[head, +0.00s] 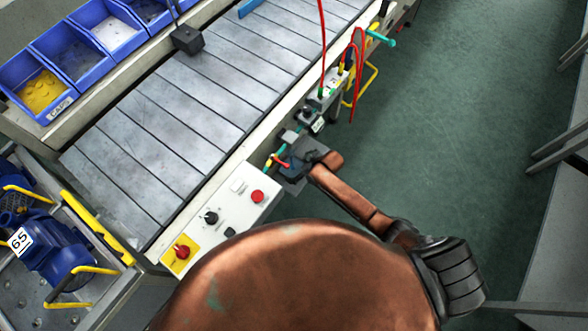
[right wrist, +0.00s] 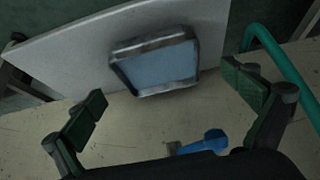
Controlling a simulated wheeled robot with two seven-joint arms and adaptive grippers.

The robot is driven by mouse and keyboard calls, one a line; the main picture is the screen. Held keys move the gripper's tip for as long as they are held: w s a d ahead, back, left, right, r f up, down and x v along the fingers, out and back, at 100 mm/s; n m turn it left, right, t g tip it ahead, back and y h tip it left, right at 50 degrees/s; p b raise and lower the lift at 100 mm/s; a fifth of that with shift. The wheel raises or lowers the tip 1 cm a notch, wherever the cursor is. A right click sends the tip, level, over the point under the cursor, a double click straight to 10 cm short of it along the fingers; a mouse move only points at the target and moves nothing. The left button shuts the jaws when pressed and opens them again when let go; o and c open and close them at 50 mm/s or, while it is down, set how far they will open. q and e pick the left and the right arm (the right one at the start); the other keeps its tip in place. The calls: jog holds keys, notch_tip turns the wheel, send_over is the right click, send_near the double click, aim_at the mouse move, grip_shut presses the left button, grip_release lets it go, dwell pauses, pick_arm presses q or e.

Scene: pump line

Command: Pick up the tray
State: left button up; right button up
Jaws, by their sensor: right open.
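A shallow tray-like piece with a grey rim (right wrist: 117,70) and a flat blue-grey inside shows in the right wrist view, in front of a pale grey panel. My right gripper (right wrist: 166,92) is open, with one dark green finger pad on each side of the view. The tray lies beyond the fingertips, between them in the picture and apart from both. No object is between the pads. In the head view my right gripper (head: 300,160) is small and dark, beside the front edge of the line; I cannot make out the tray there. My left gripper is not in view.
A grey slatted conveyor (head: 190,105) has a control box with a red button (head: 257,196) on its near edge. Blue bins (head: 72,55) line its far side. A blue pump (head: 55,250) stands at left. A teal tube (right wrist: 280,72) runs beside the right finger. The green floor is open.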

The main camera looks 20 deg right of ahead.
jog(key=x, duration=0.2)
jog(key=shift+w+f+b, duration=0.15)
jog(key=shift+f+b, duration=0.2)
jog(key=shift+b, duration=0.05)
jog(key=shift+c, duration=0.4)
jog(key=shift+r, duration=0.1)
jog(key=c, duration=1.3)
